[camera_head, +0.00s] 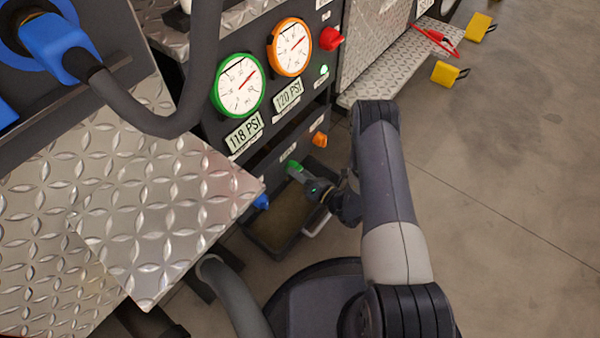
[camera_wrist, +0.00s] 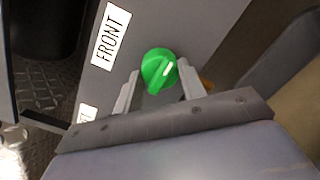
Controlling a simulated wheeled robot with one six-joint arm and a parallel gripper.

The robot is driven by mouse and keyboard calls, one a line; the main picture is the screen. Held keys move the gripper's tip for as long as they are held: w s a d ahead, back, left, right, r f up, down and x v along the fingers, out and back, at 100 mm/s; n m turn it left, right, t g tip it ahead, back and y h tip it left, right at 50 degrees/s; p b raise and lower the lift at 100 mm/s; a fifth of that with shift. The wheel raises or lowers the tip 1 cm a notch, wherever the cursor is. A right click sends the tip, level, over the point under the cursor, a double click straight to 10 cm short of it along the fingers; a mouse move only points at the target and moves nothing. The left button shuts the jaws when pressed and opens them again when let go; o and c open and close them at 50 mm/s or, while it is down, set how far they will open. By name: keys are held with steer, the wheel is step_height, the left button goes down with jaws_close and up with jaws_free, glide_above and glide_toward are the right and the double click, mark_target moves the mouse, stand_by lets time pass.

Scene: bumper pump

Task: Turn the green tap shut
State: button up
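The green tap (camera_wrist: 158,69) is a round knob with a white mark on the dark panel, beside a label reading FRONT (camera_wrist: 111,36). In the head view the green tap (camera_head: 294,167) is low on the panel, partly hidden by my gripper (camera_head: 301,178). In the wrist view my gripper (camera_wrist: 158,88) is open, with one finger on each side of the knob's lower part. I cannot tell whether the fingers touch it.
A blue tap (camera_head: 262,201) and an orange tap (camera_head: 320,139) flank the green one. A dark tray (camera_head: 262,246) lies below. A diamond-plate step (camera_head: 170,220) juts out at left. The floor at right (camera_head: 520,170) is mostly clear.

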steer(key=c, duration=0.4)
steer(key=shift+f+n+b, duration=0.1)
steer(key=shift+n+b, duration=0.2)
steer(key=shift+n+g+y+b, duration=0.15)
steer(key=shift+n+y+b, duration=0.3)
steer(key=shift+n+b, duration=2.9)
steer(key=shift+n+g+y+b, duration=0.15)
steer(key=shift+n+y+b, duration=0.45)
steer(key=shift+n, duration=5.25)
